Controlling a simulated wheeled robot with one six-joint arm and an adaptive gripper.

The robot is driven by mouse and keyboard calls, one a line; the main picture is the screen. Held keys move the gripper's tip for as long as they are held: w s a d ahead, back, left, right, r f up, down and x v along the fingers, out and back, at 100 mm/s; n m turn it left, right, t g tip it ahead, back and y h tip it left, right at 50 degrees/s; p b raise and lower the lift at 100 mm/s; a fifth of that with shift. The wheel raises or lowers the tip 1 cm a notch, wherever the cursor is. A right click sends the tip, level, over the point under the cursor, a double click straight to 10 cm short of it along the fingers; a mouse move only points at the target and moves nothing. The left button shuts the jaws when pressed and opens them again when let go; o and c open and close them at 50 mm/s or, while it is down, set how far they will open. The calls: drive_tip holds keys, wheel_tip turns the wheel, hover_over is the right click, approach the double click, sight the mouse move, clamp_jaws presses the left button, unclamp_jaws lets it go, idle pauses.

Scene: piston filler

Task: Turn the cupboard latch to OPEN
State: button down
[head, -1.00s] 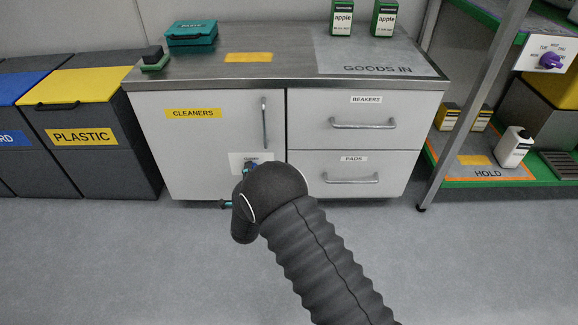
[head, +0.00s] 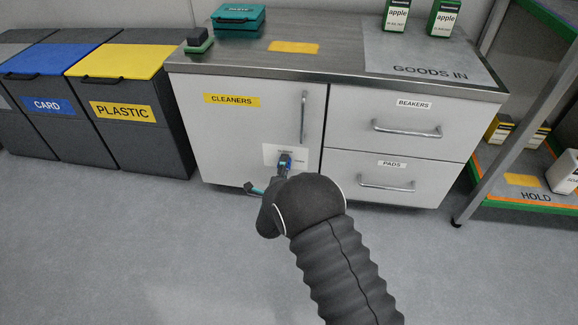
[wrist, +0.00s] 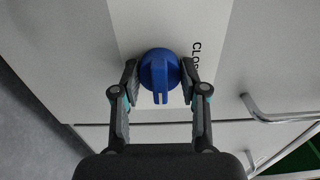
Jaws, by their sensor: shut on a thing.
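The latch is a round blue knob (wrist: 160,66) with a raised bar that points down in the wrist view. It sits on a white plate (wrist: 140,25), which also shows low on the cupboard door in the head view (head: 269,152). Part of a word, "CLOS", is readable beside the knob; the rest is hidden behind a finger. My gripper (wrist: 159,76) has one finger on each side of the knob and is shut on it. In the head view my gripper (head: 284,168) is at the plate and largely covers the latch.
The cupboard door (head: 230,130) labelled CLEANERS has a vertical handle (head: 304,115) above the plate. Drawers with bar handles (head: 407,130) are to its right. Bins (head: 130,115) stand at left, a shelf rack (head: 520,195) at right. Floor in front is clear.

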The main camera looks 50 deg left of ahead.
drive_tip(key=shift+w, duration=0.1)
drive_tip(key=c, duration=0.6)
unclamp_jaws()
drive_tip(key=v, duration=1.2)
